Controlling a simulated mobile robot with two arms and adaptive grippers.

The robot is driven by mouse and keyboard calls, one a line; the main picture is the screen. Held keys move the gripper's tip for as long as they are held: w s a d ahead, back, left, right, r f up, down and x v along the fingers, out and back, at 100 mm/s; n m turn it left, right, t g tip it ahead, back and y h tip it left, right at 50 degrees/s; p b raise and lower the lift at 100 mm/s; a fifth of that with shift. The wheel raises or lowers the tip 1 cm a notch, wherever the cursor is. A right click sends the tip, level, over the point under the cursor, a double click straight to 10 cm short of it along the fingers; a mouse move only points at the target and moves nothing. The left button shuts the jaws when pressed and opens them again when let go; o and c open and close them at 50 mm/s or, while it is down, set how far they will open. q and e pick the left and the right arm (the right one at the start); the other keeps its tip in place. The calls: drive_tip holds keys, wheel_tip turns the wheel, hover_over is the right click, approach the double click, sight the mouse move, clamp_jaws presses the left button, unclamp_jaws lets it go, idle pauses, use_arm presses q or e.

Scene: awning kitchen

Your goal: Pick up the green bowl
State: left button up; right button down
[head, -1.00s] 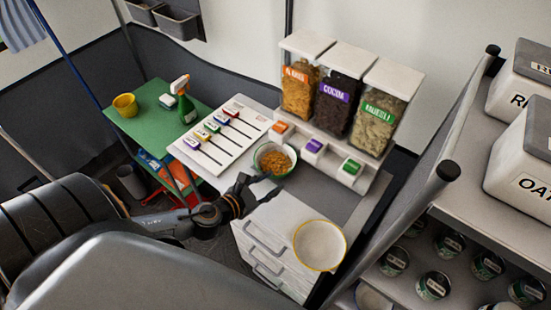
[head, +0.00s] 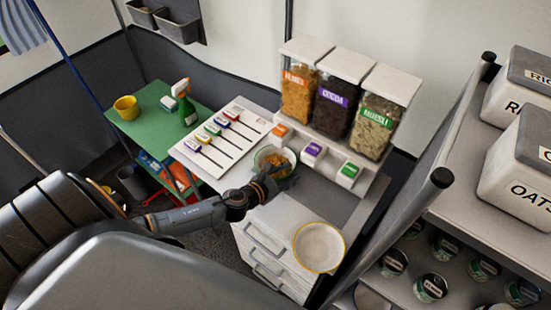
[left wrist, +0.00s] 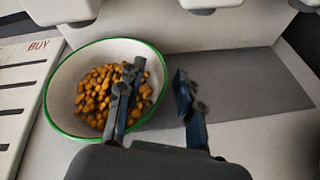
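The green bowl (head: 257,157) is white with a green rim and holds orange-brown pieces. It sits upright on the light counter in front of the dispensers. In the left wrist view the green bowl (left wrist: 58,95) fills the left half. My left gripper (head: 270,176) is at its near right side. In the left wrist view my left gripper (left wrist: 160,72) is open, one finger over the bowl's inside and the other outside its right rim. The rim lies between them in the picture; I cannot tell whether they touch it. My right gripper is not in view.
Three dispensers (head: 338,95) stand behind the bowl. A labelled tray (head: 222,140) lies to its left. A yellow-rimmed bowl (head: 319,247) stands at the near right. A shelf stands right.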

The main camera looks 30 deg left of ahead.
use_arm(q)
drive_tip(key=shift+c, duration=0.4)
clamp_jaws()
drive_tip(key=shift+r, duration=0.15)
